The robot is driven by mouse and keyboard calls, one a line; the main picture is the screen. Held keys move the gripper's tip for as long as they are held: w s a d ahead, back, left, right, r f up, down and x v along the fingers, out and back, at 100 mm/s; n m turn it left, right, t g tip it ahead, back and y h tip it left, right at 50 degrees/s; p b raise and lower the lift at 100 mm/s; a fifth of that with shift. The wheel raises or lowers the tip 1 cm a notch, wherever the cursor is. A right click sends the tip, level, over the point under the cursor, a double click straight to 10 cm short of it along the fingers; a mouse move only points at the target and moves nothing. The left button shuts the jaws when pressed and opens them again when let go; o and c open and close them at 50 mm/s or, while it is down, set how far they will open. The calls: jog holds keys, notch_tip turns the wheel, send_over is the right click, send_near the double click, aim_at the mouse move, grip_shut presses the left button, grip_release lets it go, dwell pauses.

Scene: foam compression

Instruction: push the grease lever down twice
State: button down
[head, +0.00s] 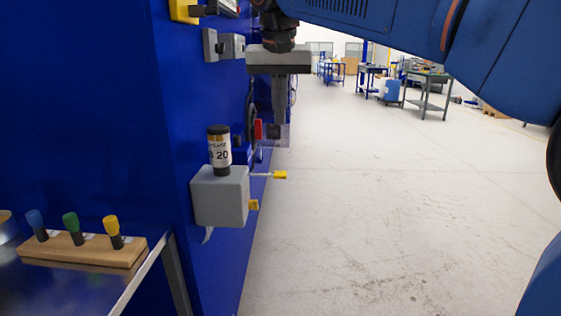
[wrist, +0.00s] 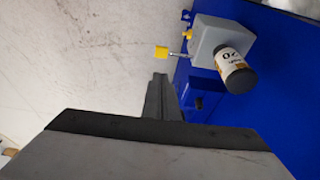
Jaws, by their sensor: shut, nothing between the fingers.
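The grease lever (head: 280,174) is a thin metal rod with a yellow tip. It sticks out nearly level to the right from a grey pump box (head: 221,196) on the blue machine's side. A black-capped cartridge (head: 219,152) marked 20 stands upright on the box. My gripper (head: 279,118) points down, above the lever tip in the head view and apart from it. Its fingers are shut with nothing between them. In the wrist view, the lever's yellow tip (wrist: 161,53) shows just beyond my fingertips (wrist: 159,78).
The blue machine wall (head: 178,130) stands close on the left, with grey and yellow fittings above the box. A wooden block with three coloured handles (head: 85,249) lies on a metal table at lower left. Open floor (head: 380,200) lies to the right.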

send_over(281, 172)
jog(key=s, duration=0.1)
notch_tip(281, 172, down, 12)
jog(key=shift+s+f, duration=0.15)
jog(key=shift+f, duration=0.7)
